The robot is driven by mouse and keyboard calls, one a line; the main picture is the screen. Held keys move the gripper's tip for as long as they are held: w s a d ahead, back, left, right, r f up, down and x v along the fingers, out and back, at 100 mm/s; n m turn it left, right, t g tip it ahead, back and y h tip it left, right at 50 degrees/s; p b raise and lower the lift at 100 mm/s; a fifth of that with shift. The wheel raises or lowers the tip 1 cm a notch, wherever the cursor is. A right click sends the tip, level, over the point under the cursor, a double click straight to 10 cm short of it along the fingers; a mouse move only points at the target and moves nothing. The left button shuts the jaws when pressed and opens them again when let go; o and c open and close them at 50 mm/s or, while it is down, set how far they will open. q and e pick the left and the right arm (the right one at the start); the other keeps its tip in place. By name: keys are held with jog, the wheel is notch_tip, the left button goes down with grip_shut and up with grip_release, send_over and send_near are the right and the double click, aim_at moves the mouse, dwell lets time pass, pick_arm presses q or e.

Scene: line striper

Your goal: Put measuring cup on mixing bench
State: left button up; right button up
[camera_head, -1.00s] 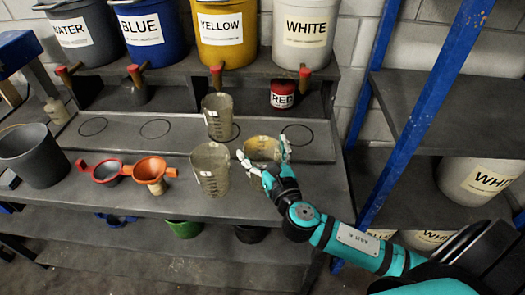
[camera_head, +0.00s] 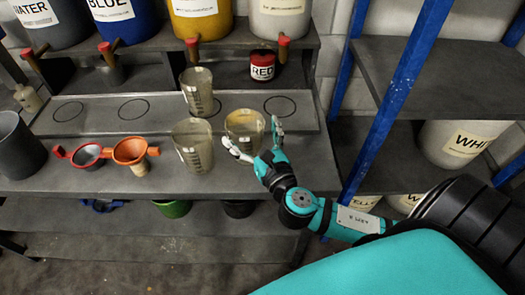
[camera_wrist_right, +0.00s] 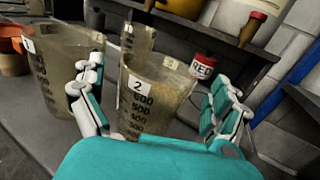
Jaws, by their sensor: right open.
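A measuring cup (camera_head: 245,129) stands on the grey mixing bench (camera_head: 225,183) between the fingers of my right gripper (camera_head: 254,141). In the right wrist view this cup (camera_wrist_right: 150,92) bears a label 2 and a scale, and the fingers of the gripper (camera_wrist_right: 160,108) are spread on either side of it, open. A second measuring cup (camera_head: 194,146) stands to its left on the bench. A third measuring cup (camera_head: 197,91) stands behind, on the tray under the yellow bucket. My left gripper is not in view.
Water, blue, yellow and white buckets (camera_head: 202,18) with taps stand on the upper shelf. A small red pot (camera_head: 262,66) is at the back. Red (camera_head: 89,155) and orange (camera_head: 130,151) funnels and a dark bucket (camera_head: 18,147) are at left. A blue-framed shelf (camera_head: 388,110) is at right.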

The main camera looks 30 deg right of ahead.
jog(key=s+b, duration=0.1)
jog(key=s, duration=0.6)
jog(key=shift+s+a+b, duration=0.3)
jog(key=shift+s+a, duration=0.05)
jog(key=shift+a, duration=0.1)
